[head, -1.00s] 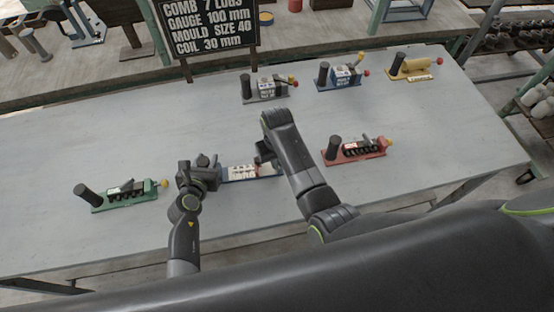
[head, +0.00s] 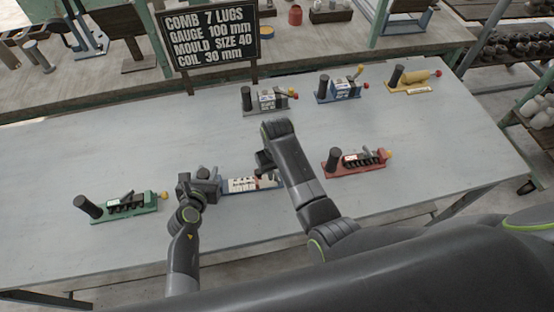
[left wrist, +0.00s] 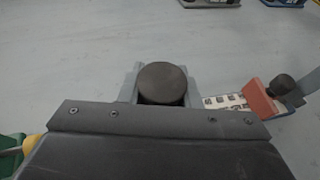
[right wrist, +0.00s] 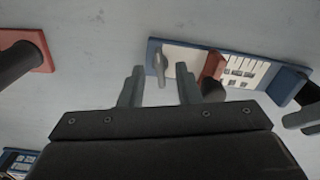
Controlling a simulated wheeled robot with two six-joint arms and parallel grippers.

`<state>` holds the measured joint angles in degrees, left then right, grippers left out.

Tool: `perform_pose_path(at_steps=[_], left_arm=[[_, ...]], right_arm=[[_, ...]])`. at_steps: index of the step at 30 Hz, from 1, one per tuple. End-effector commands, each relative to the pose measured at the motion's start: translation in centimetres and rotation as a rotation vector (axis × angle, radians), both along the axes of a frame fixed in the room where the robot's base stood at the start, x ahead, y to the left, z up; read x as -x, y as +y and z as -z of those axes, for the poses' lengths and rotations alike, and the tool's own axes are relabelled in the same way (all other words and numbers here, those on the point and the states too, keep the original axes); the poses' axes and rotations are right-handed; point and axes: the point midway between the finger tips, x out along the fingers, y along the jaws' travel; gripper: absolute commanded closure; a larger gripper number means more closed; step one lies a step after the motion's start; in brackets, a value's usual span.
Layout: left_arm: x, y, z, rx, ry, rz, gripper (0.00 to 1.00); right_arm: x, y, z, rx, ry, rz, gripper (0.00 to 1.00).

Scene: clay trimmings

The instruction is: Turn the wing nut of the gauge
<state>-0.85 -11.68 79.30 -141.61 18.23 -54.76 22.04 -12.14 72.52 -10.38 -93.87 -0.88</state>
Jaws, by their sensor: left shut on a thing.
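The gauge (head: 238,185) has a blue base, a white marked scale and a red block with a dark knob, and lies flat on the table. In the right wrist view its blue edge (right wrist: 289,85) and the grey wing nut (right wrist: 158,66) show clearly. My left gripper (head: 207,178) is shut on the upright black handle (left wrist: 162,83) at the gauge's left end. My right gripper (right wrist: 160,85) is open, its fingers apart on either side of the wing nut in its wrist view; I cannot tell whether they touch it. In the head view my right arm hides the gauge's right part.
A green device (head: 122,206) stands left and a red one (head: 352,161) right. Grey (head: 265,101), blue (head: 338,90) and yellow (head: 413,82) devices stand at the back. A black sign (head: 210,35) stands behind them. The table's front left is clear.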

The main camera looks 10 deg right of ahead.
Motion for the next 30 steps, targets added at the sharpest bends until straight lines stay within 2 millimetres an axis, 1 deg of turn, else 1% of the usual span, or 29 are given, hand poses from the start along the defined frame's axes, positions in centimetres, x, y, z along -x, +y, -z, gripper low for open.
perform_pose_path(at_steps=[1,5,12,15,18,21,30], left_arm=[[0.3,0.0,0.6,-0.001,0.013,0.003,1.0],[0.3,0.0,0.6,0.0,0.012,0.003,1.0],[0.3,0.0,0.6,0.0,0.012,0.003,1.0],[0.3,0.0,0.6,0.0,0.012,0.003,1.0],[0.3,0.0,0.6,0.0,0.012,0.003,1.0],[0.3,0.0,0.6,0.0,0.012,0.003,1.0],[0.3,0.0,0.6,0.0,0.012,0.003,1.0]], right_arm=[[-0.1,0.0,-0.7,-0.001,-0.005,0.001,0.7],[-0.1,0.0,-3.1,-0.001,-0.006,0.001,0.7],[0.0,0.1,-8.1,-0.002,-0.007,0.0,0.7],[0.0,0.0,-9.5,-0.002,-0.006,0.0,0.7],[0.1,0.0,-10.5,-0.001,-0.004,0.0,0.7],[0.1,0.0,-11.0,-0.001,-0.003,0.0,0.7],[0.1,0.0,-11.0,-0.001,-0.002,0.0,0.7]])
